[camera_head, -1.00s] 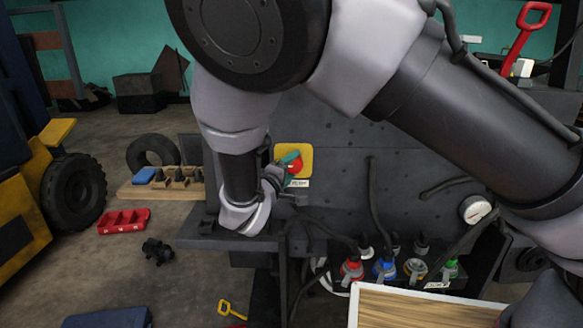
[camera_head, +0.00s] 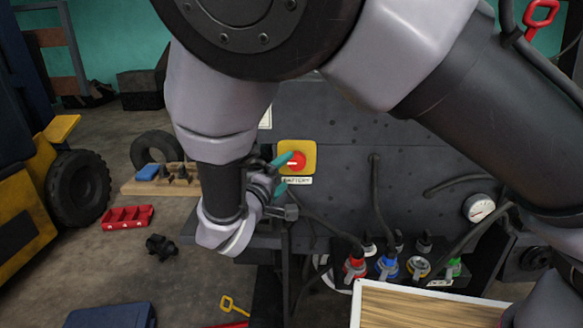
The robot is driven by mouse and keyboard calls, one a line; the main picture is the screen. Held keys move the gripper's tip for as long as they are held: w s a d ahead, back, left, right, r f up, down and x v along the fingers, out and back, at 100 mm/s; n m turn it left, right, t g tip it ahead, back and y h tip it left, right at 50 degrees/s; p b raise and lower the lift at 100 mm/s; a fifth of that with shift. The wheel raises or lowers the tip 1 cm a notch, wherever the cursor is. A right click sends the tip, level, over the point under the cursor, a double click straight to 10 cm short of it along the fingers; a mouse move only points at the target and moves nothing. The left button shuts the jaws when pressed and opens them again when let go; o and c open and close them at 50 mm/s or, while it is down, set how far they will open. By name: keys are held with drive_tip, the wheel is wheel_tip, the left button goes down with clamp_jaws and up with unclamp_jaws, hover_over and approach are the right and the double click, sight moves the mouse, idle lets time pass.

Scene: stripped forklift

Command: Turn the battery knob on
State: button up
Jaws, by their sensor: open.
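The battery knob (camera_head: 297,162) is red with a pale pointer mark and sits on a yellow square plate (camera_head: 308,146) on the dark upright panel. A white label reading "BATTERY" (camera_head: 297,181) is just below it. My gripper (camera_head: 285,173) is at the lower left of the knob, with its teal fingertips spread apart. The upper fingertip overlaps the plate and lies close to the knob's left side; I cannot tell whether it touches. The lower fingertip is below, left of the label. Nothing is between the fingers.
Hoses with red, blue, yellow and green connectors (camera_head: 388,265) stand at the panel's foot. A round gauge (camera_head: 479,208) is at the right. A wooden-topped board (camera_head: 420,308) is in front. A red tray (camera_head: 127,217) and a tire (camera_head: 155,148) lie on the floor at left.

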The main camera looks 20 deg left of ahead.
drive_tip(key=s, duration=0.3)
drive_tip(key=shift+s+a+r, duration=0.1)
drive_tip(key=shift+s+a, duration=0.15)
drive_tip(key=shift+s, duration=0.1)
